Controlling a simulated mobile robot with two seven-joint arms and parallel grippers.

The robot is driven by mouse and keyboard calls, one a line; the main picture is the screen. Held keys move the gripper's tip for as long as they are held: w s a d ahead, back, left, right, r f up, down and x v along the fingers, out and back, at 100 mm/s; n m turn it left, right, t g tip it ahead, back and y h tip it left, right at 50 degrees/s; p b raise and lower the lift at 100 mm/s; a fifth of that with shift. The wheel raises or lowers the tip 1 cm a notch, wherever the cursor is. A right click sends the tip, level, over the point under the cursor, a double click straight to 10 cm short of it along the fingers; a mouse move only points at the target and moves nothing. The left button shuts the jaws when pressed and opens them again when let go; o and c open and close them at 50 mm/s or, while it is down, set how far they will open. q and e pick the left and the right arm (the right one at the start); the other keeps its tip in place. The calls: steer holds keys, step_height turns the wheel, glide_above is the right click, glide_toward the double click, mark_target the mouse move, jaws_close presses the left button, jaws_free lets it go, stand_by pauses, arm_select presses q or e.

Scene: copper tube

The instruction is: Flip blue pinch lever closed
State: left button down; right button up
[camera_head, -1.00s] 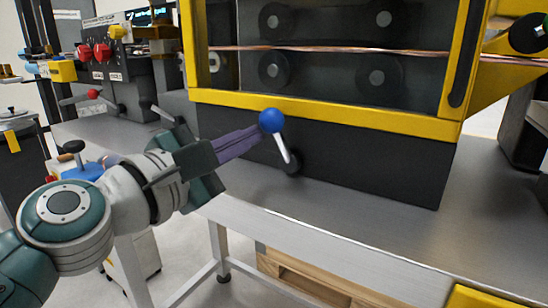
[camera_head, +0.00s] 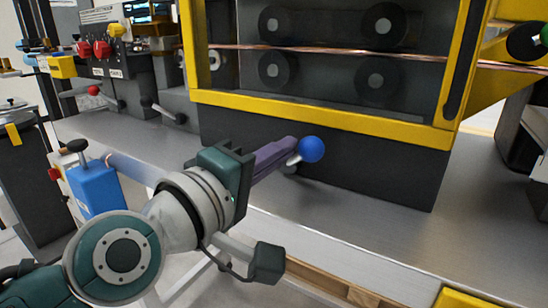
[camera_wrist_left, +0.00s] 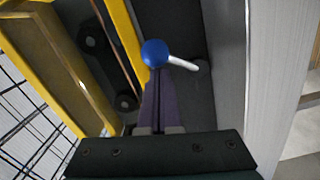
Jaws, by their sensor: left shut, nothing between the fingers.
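The pinch lever has a blue ball knob (camera_head: 311,149) on a short light rod, mounted on the dark lower front of the yellow-framed machine. My right gripper is not in view.
The yellow-framed machine (camera_head: 320,121) holds dark rollers with a copper tube (camera_head: 330,50) running between them. A red-knobbed lever (camera_head: 93,90) stands at the left. The metal tabletop (camera_head: 330,225) is clear in front of the machine.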

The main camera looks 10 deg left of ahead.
arm_select(q)
steer(key=shift+s+d+f+m, duration=0.2)
steer(key=shift+d+m, duration=0.2)
steer(key=shift+m, duration=0.4)
